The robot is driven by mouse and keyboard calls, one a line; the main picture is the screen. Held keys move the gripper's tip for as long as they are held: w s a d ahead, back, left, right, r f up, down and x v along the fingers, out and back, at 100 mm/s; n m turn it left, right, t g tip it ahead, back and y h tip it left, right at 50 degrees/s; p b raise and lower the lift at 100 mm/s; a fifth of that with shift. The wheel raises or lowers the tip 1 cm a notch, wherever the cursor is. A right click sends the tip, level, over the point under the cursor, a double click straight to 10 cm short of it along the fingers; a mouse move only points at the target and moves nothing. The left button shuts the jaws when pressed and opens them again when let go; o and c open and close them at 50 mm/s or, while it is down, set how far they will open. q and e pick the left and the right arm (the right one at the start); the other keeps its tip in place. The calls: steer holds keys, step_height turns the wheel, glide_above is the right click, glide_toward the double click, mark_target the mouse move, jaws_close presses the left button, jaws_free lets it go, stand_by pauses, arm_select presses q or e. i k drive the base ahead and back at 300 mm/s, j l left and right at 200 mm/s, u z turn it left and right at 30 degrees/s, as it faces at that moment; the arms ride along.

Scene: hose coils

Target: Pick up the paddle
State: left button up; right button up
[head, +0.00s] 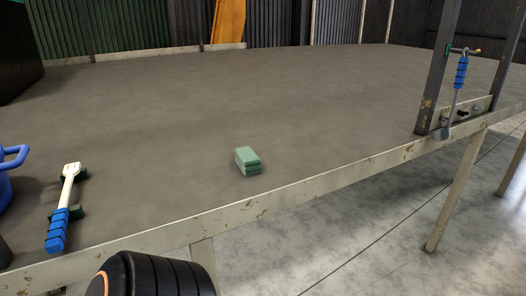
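The paddle (62,208) appears to be the long tool lying on the table at the left. It has a pale cream shaft and head at the far end and a blue ribbed handle (57,230) at the near end. It rests across two dark green supports (76,212), with the handle pointing towards the table's front edge. Neither of my grippers shows in the head view, and nothing is seen touching the paddle.
A blue container (5,188) with a loop handle stands left of the paddle. A green-and-white sponge-like block (247,160) lies near the front edge. A blue-gripped metal tool (457,93) hangs from a post frame (438,70) at right. The table's middle (230,100) is clear.

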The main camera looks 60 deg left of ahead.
mark_target(55, 241)
steer(key=i+u, duration=0.1)
steer(key=u, duration=0.75)
steer(key=i+l+u, duration=0.15)
steer(key=u, duration=0.25)
